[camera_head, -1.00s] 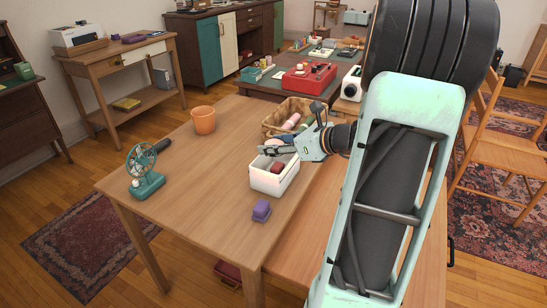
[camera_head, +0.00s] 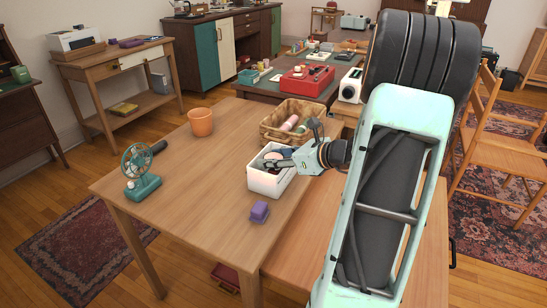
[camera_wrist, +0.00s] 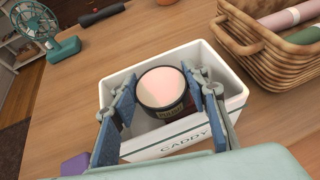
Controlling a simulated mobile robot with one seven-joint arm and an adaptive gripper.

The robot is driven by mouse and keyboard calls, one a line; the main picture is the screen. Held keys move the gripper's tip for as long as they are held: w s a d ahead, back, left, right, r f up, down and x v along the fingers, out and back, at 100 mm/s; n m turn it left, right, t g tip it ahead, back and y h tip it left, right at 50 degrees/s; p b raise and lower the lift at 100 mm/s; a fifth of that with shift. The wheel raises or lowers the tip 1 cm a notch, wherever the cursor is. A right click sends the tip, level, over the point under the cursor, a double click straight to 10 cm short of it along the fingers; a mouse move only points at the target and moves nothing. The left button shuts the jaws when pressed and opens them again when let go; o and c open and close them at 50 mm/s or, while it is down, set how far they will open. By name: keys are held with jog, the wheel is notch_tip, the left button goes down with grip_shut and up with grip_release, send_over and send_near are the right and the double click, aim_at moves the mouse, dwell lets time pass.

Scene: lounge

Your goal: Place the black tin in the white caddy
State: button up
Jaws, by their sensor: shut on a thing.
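The white caddy (camera_head: 262,186) stands on the wooden table, its lettered wall (camera_wrist: 222,128) nearest in the wrist view. The black tin (camera_wrist: 164,90), round with a pale pinkish lid, is between the two blue-padded fingers of my gripper (camera_wrist: 158,82). My gripper is shut on it. The tin is within the caddy's opening, roughly upright; whether it touches the caddy floor is hidden. In the head view my gripper (camera_head: 276,161) reaches into the caddy from the right and largely covers the tin. A dark red thing shows partly beneath the tin.
A wicker basket (camera_head: 270,127) with rolled items stands close behind the caddy. A teal fan (camera_head: 141,178) and an orange pot (camera_head: 201,122) stand farther left. The table's middle left is clear.

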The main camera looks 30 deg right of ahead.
jog(key=o, duration=1.2)
jog(key=shift+f, duration=0.15)
jog(key=shift+o, duration=0.2)
jog(key=shift+r, duration=0.2)
jog(key=p+v, duration=0.3)
jog(key=v, duration=0.9)
jog(key=shift+r+p, duration=0.4)
jog(key=shift+r, duration=0.05)
